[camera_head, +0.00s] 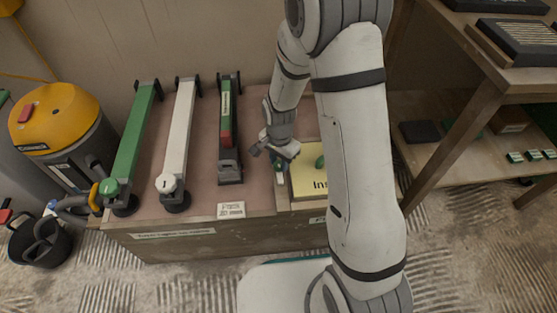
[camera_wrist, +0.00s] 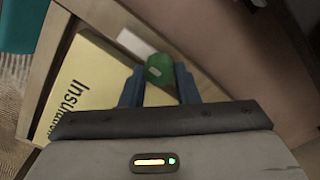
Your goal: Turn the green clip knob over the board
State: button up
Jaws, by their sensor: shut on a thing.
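The green clip knob (camera_wrist: 160,68) sits between the two fingers of my gripper (camera_wrist: 159,86) in the wrist view. My gripper is shut on it, at the edge of the yellow board (camera_wrist: 88,75) with dark "Insulation"-like lettering, partly cut off. A pale block (camera_wrist: 135,43) lies just beyond the knob. In the head view my gripper (camera_head: 277,162) is low over the bench at the left edge of the yellow board (camera_head: 303,185). My arm hides the board's right part. A second green piece (camera_head: 320,161) shows on the board beside my arm.
Left of the board on the bench lie a black-framed tool (camera_head: 229,165), a white long tool (camera_head: 180,125) and a green long tool (camera_head: 133,140). A small card (camera_head: 231,210) is at the front edge. A yellow vacuum (camera_head: 62,115) and a shelf (camera_head: 470,60) flank the bench.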

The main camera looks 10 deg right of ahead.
jog(key=shift+c, duration=0.7)
jog(key=shift+n, duration=0.3)
jog(key=n+p, duration=0.1)
jog(key=n, duration=0.1)
jog(key=shift+r+n+p, duration=0.1)
jog(key=shift+n+p, duration=0.25)
jog(key=shift+n, duration=0.05)
jog(key=n+p, duration=0.2)
jog(key=n, duration=0.3)
jog(key=n+p, duration=0.1)
jog(key=n, duration=0.3)
jog(key=shift+a+n, duration=0.1)
jog(key=shift+n, duration=0.3)
jog(key=n+p, duration=0.1)
jog(key=n, duration=0.3)
jog(key=shift+n, duration=0.3)
